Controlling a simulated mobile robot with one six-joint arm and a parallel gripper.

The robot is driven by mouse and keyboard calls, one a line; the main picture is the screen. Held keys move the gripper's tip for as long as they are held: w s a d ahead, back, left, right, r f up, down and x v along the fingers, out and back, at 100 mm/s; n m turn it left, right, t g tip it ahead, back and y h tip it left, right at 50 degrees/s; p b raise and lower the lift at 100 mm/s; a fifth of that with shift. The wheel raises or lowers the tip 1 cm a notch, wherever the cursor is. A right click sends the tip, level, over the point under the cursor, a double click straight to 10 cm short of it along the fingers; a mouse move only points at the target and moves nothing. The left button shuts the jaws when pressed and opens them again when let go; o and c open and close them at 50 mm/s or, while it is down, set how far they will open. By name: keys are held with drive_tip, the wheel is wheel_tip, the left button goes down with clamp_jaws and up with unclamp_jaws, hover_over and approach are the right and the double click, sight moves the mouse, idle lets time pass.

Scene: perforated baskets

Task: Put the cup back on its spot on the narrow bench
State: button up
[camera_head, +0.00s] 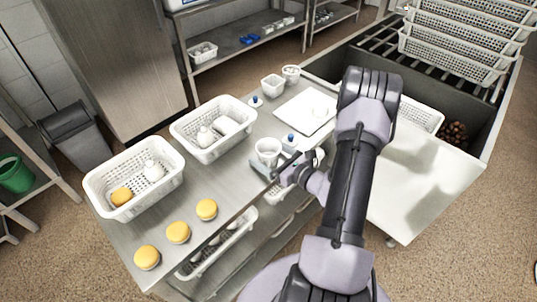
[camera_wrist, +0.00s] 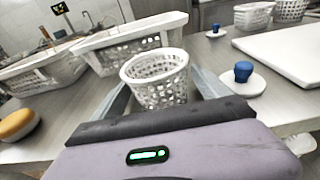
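The cup (camera_head: 267,147) is a small white perforated tub, upright, over the steel bench (camera_head: 228,178) on the left of my arm. My gripper (camera_head: 272,163) is low around it, one grey finger on each side. The wrist view shows the cup (camera_wrist: 157,80) between the fingers of my gripper (camera_wrist: 163,98). I cannot tell whether the fingers press on it, nor whether its base rests on the bench. No marked spot for it can be made out.
A white disc with a blue knob (camera_wrist: 243,71) stands close right of the cup. A white board (camera_head: 305,111) lies behind. Two white baskets (camera_head: 134,178) (camera_head: 213,130) hold small items. Several yellow round pieces (camera_head: 178,232) sit at the front left. Small tubs (camera_head: 272,85) stand at the back.

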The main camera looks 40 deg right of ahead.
drive_tip(key=shift+s+r, duration=0.1)
drive_tip(key=shift+r, duration=0.2)
drive_tip(key=s+r+p, duration=0.2)
drive_tip(key=s+p, duration=0.1)
drive_tip(key=s, duration=0.9)
drive_tip(key=w+a+r+n+g+y, duration=0.2)
drive_tip(key=a+r+n+g+y, duration=0.25)
drive_tip(key=a+r+n, duration=0.5)
drive_tip(key=w+a+r+n+g+y, duration=0.2)
drive_tip(key=a+r+n+g+y, duration=0.35)
drive_tip(key=a, duration=0.65)
drive_tip(key=s+a+r+n+h, duration=0.9)
drive_tip(key=r+n, duration=0.1)
drive_tip(key=n, duration=0.5)
drive_tip(key=shift+s+n, duration=0.3)
drive_tip(key=shift+n, duration=0.1)
